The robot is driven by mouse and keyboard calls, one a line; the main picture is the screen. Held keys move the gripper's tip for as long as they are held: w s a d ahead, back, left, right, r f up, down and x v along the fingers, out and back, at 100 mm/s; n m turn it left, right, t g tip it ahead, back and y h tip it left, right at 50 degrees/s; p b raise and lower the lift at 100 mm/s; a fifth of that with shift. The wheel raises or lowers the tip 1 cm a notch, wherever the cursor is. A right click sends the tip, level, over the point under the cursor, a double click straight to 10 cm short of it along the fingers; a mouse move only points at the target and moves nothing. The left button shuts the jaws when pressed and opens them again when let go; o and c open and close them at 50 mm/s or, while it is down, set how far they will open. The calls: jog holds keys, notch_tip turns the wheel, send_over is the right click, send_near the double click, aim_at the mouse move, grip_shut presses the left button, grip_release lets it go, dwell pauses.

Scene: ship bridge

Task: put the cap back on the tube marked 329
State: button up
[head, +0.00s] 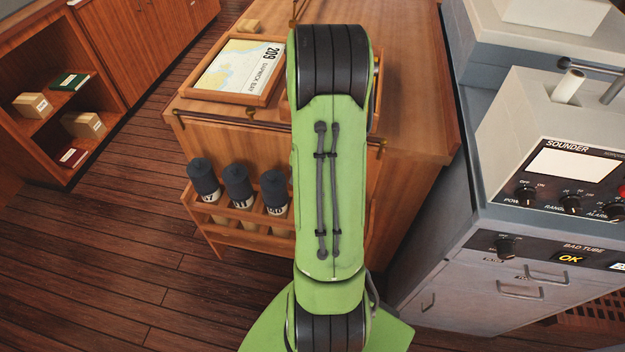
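Three tubes with dark blue-grey caps stand in a wooden rack (240,238) on the side of the chart table: a left tube (203,178), a middle tube (238,184) and a right tube (274,190). Their pale labels are only partly readable, and I cannot make out 329 on any of them. My green arm crosses the middle of the view and hides what lies behind it, perhaps more of the rack. No loose cap and no uncapped tube can be made out. My gripper is out of view.
A framed chart marked 209 (237,68) lies on the wooden chart table (415,110). A grey sounder console (575,170) stands at the right, with a pale cylinder (567,86) on top. A shelf (62,100) with boxes and books is at the left. The plank floor (90,255) is clear at lower left.

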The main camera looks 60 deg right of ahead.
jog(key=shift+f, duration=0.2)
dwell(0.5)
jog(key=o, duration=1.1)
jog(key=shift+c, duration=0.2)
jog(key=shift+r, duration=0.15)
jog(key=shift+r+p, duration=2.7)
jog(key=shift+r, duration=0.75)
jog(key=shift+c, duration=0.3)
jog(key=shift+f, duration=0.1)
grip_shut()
